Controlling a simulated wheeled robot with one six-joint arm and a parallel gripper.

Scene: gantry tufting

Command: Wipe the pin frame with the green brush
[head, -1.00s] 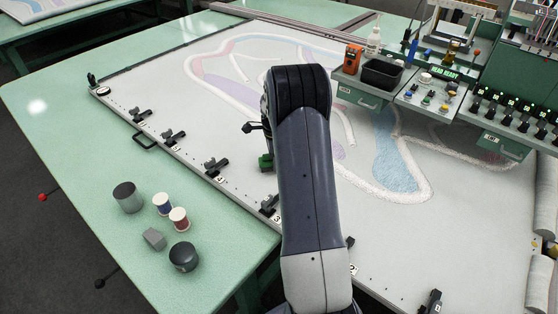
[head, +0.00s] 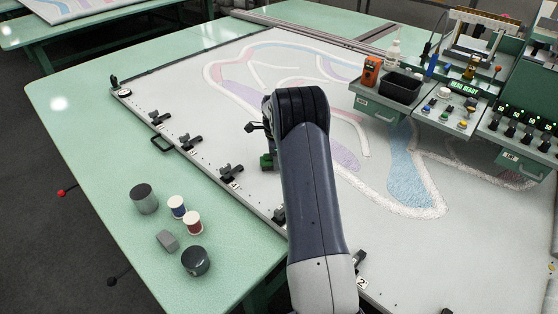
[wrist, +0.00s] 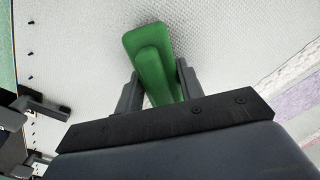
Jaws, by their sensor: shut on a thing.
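The green brush (wrist: 150,50) is held between the two fingers of my gripper (wrist: 158,88), which is shut on it. The brush also shows in the head view (head: 266,161), just left of my arm, which hides most of the gripper there. It is over the white cloth, inside the clamped edge; I cannot tell whether it touches the cloth. The pin frame (head: 208,165) runs along the cloth's near left edge with black clamps on it. Small dark pins show along this edge at the left of the wrist view (wrist: 31,52).
A grey-green console (head: 380,107) with a black bin (head: 400,88) and an orange device (head: 372,71) overhangs the cloth at right. Black clamps (head: 190,143) stick up along the edge.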

